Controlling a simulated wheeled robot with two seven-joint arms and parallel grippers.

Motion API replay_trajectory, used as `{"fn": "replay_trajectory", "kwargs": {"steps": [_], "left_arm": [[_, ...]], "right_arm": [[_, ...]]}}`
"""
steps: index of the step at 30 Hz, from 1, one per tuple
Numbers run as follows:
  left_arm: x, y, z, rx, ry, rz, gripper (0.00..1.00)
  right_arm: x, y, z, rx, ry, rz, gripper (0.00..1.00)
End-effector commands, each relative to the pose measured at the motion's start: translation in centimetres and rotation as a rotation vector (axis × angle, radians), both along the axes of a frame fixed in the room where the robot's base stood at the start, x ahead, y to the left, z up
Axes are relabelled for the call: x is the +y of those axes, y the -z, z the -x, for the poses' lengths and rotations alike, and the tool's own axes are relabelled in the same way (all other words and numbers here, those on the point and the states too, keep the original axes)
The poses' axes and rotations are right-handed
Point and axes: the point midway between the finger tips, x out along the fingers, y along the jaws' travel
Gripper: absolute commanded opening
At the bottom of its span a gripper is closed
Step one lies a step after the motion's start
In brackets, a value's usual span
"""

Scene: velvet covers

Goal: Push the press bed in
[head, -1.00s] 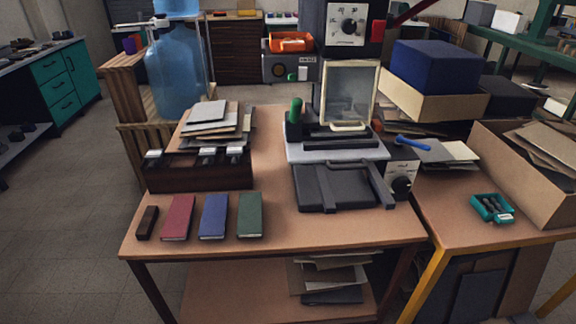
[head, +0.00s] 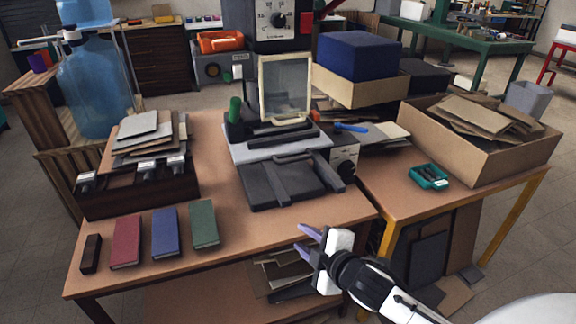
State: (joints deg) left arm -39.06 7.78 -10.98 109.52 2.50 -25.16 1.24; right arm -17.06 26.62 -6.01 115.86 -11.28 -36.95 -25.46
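The press (head: 270,22) stands at the back of the wooden table, with a dial on its dark head. Its dark press bed (head: 283,182) sticks out toward the table's front, with a handle bar along its right side. A framed clear guard (head: 286,88) stands upright above the bed. My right gripper (head: 308,243) is at the table's front edge, below and to the right of the bed and apart from it. Its two purple-grey fingers are spread with nothing visible between them. My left gripper is not in view.
Red (head: 126,242), blue (head: 165,233) and green (head: 204,224) books lie at the table's front left. A dark rack (head: 135,193) with stacked boards is behind them. A yellow-legged side table (head: 385,196) adjoins on the right, carrying a cardboard box (head: 490,155) and a teal tray (head: 428,177).

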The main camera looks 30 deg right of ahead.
Motion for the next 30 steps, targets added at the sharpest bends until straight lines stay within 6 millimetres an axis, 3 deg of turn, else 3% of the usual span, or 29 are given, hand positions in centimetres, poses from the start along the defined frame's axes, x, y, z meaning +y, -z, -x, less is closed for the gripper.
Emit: {"fn": "replay_trajectory", "kwargs": {"steps": [1,3,6,8,13,24,30], "left_arm": [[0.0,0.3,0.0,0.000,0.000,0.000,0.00],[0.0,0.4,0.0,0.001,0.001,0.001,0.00],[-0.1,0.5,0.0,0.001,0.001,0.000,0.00],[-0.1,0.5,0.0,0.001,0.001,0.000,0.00],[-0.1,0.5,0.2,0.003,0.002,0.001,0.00],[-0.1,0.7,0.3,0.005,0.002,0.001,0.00],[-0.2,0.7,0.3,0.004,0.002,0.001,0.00]], "right_arm": [[-1.9,-3.5,-2.2,-0.059,-0.016,0.130,0.29],[-3.7,-7.2,-4.0,-0.108,-0.023,0.273,0.29],[-5.3,-10.8,-5.3,-0.151,-0.020,0.402,0.29],[-5.8,-11.9,-5.8,-0.162,-0.017,0.440,0.29],[-6.5,-12.0,-7.7,-0.166,-0.014,0.459,0.29],[-7.9,-10.5,-13.8,-0.165,-0.014,0.453,0.29],[-8.3,-10.1,-15.3,-0.164,-0.016,0.454,0.29]]}}
